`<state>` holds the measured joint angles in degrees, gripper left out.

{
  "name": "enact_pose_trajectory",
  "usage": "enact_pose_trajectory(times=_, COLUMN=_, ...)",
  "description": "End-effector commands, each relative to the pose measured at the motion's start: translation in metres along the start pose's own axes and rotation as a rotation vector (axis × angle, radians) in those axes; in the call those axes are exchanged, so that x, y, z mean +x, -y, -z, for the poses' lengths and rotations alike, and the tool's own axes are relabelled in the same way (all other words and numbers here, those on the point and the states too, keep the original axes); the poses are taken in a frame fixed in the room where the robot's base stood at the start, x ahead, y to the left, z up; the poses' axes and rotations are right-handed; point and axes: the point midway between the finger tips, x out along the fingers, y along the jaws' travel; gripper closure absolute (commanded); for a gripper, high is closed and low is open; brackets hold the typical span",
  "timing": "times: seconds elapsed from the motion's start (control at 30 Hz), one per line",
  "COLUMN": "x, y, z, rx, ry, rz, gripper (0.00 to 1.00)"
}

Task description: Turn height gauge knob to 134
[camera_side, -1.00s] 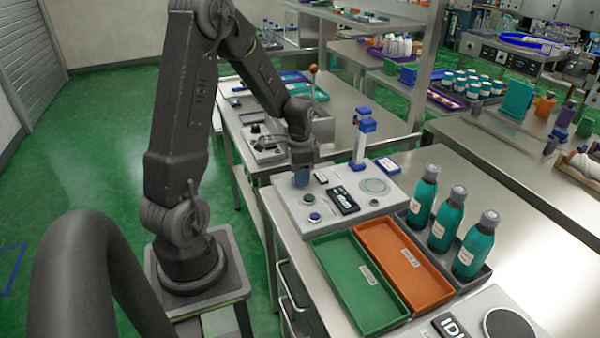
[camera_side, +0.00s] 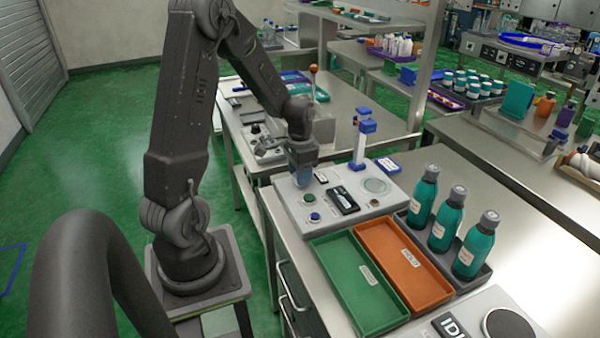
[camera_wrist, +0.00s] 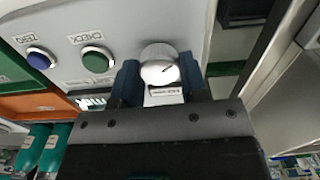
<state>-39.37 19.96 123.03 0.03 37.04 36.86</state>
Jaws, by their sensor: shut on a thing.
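The height gauge knob (camera_wrist: 160,68) is a white round knob with a dark pointer line, seen in the wrist view on the light grey panel of the applicator (camera_side: 290,196). My gripper (camera_wrist: 160,82) points down at the panel with one blue finger on each side of the knob, shut on it. In the side view my gripper (camera_side: 302,178) is at the panel's back left corner and hides the knob. A small label sits just below the knob in the wrist view. The dark display (camera_side: 342,199) is on the panel; its digits are too small to read.
A green button (camera_wrist: 97,61) and a blue button (camera_wrist: 40,59) are beside the knob. A blue-and-white post (camera_side: 360,145) stands behind the panel. A green tray (camera_side: 357,285), an orange tray (camera_side: 403,262) and several teal bottles (camera_side: 445,222) stand in front and to the right.

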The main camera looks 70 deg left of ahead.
Motion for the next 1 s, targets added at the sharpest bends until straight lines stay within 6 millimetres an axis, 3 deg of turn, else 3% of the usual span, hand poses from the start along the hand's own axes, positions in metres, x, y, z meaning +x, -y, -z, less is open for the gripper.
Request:
enact_pose_trajectory(times=0.6, x=-0.0005, y=0.0014, z=0.0003, rx=-0.574, ry=-0.002, rz=0.000, gripper=0.84)
enact_pose_trajectory(times=1.0, x=-0.0006, y=0.0019, z=0.0000, rx=-0.814, ry=-0.002, rz=0.000, gripper=0.84)
